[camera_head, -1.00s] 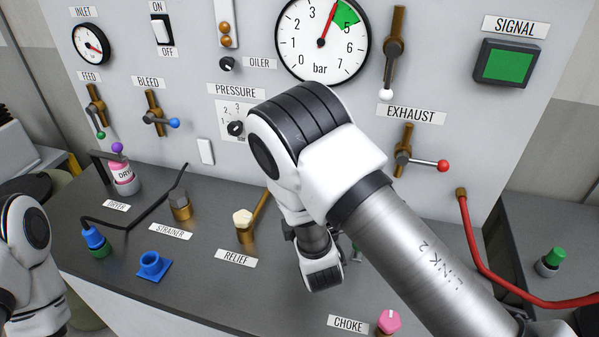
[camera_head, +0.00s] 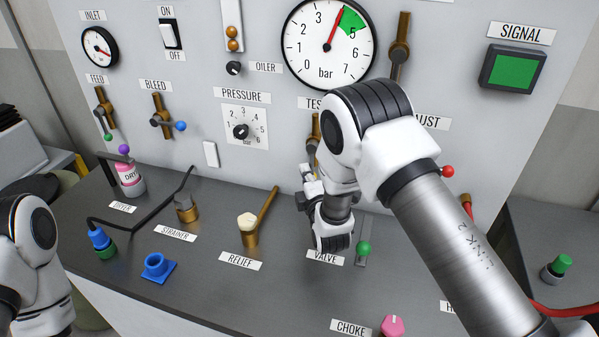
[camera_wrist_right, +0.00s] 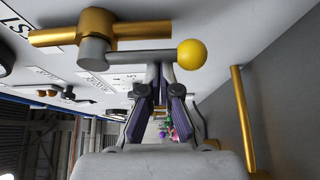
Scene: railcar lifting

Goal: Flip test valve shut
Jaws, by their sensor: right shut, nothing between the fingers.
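The test valve has a brass body (camera_head: 314,128) on the panel under a partly covered label starting "TES"; my right arm hides most of it. In the right wrist view its brass body (camera_wrist_right: 98,30) carries a grey lever (camera_wrist_right: 140,57) ending in a yellow ball (camera_wrist_right: 191,53). The lever runs along the pipe, pointing down the panel. My right gripper (camera_head: 307,174) is shut and empty in front of the panel. In the wrist view its fingertips (camera_wrist_right: 160,72) are at the lever's side, between body and ball; contact is unclear. My left gripper is out of view.
The brass relief pipe (camera_head: 268,210) rises from the desk left of my right gripper. A green-knobbed lever (camera_head: 364,248) stands just right of it. The pressure dial (camera_head: 241,131) is on the panel to the left. The exhaust valve's red knob (camera_head: 447,171) shows beside my right arm.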

